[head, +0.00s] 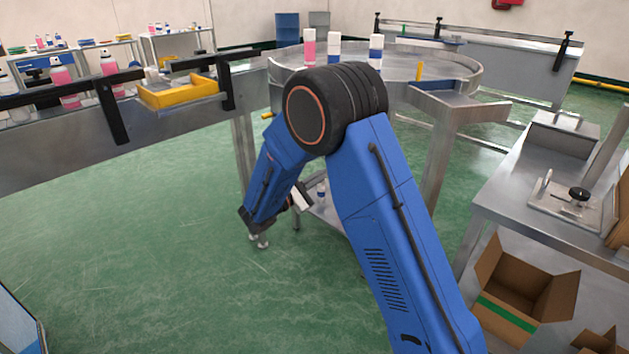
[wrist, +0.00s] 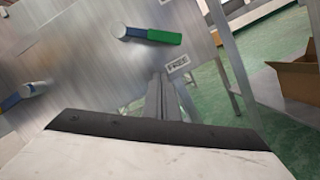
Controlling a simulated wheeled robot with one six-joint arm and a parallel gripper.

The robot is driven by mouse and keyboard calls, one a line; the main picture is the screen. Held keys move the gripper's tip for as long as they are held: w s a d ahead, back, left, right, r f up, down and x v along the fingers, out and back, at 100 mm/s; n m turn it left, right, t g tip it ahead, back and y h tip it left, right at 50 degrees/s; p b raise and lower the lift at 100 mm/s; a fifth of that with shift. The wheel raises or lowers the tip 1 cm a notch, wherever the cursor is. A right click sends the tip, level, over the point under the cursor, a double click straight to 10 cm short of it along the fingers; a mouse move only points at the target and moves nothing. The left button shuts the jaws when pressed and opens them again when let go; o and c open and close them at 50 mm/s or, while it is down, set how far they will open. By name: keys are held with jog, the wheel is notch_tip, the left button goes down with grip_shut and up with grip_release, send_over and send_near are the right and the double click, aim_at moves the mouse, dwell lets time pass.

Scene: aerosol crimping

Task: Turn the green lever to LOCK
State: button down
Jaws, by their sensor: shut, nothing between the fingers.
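The green lever (wrist: 163,37) is mounted on a grey metal panel at the upper middle of the wrist view. Its pale round pivot is at the left end, and the green grip points right. A FREE label (wrist: 178,65) sits just below the grip's end. No LOCK label can be read. My gripper (wrist: 166,76) is shut and empty, its grey fingers showing beyond the white and black housing. The fingers appear below the lever in the picture, with no visible contact. In the head view my arm bends down and hides the fingers and the lever.
The round table (head: 400,90) carries several bottles. A conveyor (head: 60,155) with a yellow tray (head: 180,95) is at left. A bench (head: 520,200) and open cardboard box (head: 520,290) are at right. Green floor is clear at left.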

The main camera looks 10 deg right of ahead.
jog(key=shift+s+d+r, duration=0.35)
jog(key=shift+d+r, duration=0.3)
jog(key=shift+r, duration=0.25)
jog(key=shift+s+d+r, duration=0.3)
jog(key=shift+d+r, duration=0.3)
jog(key=shift+r, duration=0.25)
jog(key=shift+d, duration=0.15)
